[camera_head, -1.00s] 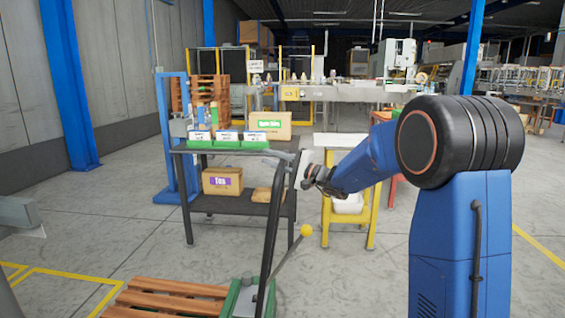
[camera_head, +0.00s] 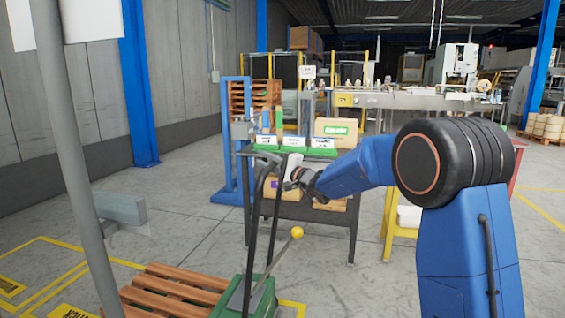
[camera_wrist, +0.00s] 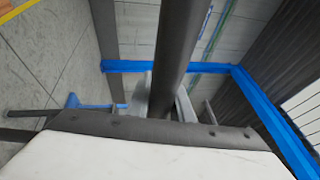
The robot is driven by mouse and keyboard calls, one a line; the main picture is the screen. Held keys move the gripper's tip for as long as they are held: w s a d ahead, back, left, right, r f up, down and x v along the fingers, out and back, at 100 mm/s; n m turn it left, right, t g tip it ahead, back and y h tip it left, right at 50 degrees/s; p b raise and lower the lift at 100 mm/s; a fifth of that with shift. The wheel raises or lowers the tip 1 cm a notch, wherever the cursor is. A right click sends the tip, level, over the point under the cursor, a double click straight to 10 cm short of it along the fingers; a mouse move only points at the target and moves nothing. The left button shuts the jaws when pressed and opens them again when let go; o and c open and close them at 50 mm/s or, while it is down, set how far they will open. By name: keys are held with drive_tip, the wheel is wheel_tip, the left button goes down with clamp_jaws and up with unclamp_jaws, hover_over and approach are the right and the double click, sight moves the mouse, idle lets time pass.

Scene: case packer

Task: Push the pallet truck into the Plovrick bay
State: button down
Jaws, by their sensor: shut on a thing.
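The pallet truck has a green body (camera_head: 238,297) at the bottom of the head view and a tall dark handle frame (camera_head: 251,225) rising from it. A lever with a yellow knob (camera_head: 297,232) leans from the body. A wooden pallet (camera_head: 172,290) sits at the truck's left. My gripper (camera_head: 288,174) is shut at the top of the handle; in the wrist view a dark tube (camera_wrist: 176,50) runs up from the jaws. Yellow floor lines (camera_head: 42,240) with partly cut-off floor labels (camera_head: 10,287) lie at left. I cannot read Plovrick anywhere.
A grey post (camera_head: 80,165) with a blank-looking white sign (camera_head: 84,18) stands close at left, beside a grey block (camera_head: 119,208). A dark bench (camera_head: 345,215) with boxes stands just behind the handle. Bare floor lies between the wall and the marked lines.

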drive_tip(key=w+a, duration=0.1)
drive_tip(key=a, duration=0.5)
drive_tip(key=shift+w+f, duration=0.35)
drive_tip(key=c, duration=1.6)
unclamp_jaws()
drive_tip(key=shift+o, duration=0.2)
drive_tip(key=shift+r, duration=0.15)
drive_tip(key=shift+d, duration=0.1)
drive_tip(key=v, duration=1.7)
drive_tip(key=shift+d, duration=0.1)
